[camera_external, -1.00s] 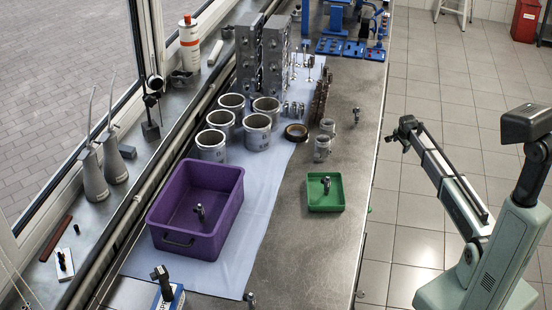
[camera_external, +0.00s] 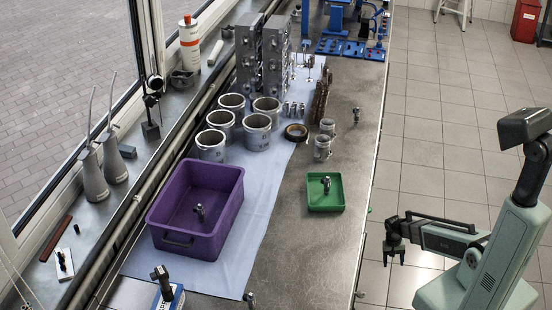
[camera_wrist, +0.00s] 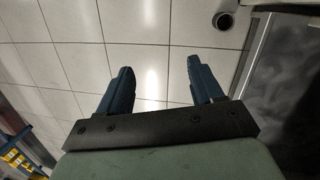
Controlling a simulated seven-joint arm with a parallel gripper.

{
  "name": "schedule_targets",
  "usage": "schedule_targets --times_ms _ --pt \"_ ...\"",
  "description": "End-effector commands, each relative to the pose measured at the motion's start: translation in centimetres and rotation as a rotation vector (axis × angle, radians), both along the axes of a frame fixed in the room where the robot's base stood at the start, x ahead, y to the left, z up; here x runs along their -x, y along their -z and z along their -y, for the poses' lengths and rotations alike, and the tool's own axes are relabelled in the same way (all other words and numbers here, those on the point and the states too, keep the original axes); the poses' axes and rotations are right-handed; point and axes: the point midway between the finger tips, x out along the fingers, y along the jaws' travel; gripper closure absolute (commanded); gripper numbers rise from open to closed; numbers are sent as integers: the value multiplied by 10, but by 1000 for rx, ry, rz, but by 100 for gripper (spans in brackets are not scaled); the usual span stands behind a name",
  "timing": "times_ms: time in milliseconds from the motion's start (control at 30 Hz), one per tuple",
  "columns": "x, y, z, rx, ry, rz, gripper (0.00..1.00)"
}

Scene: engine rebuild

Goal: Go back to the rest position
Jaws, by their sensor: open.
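My gripper (camera_external: 394,252) hangs over the tiled floor to the right of the bench, with its fingers pointing down. In the wrist view my gripper (camera_wrist: 157,80) shows two dark fingers spread well apart with only floor tiles between them. It is open and holds nothing. My arm is folded back close to its column, clear of the bench.
The metal bench (camera_external: 270,270) holds a purple bin (camera_external: 225,225) and a green tray (camera_external: 325,207), each with a small metal part inside. Several cylinder liners (camera_external: 257,132) and a tape roll (camera_external: 296,132) stand farther back.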

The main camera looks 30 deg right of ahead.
Motion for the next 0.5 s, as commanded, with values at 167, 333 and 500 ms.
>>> schedule_targets --times_ms 167,333,500 --pt "87 15 -39 -70 -174 -122 34" --pt "162 21 -66 -143 -332 -231 34" --pt "223 19 -83 -212 -456 -320 34"
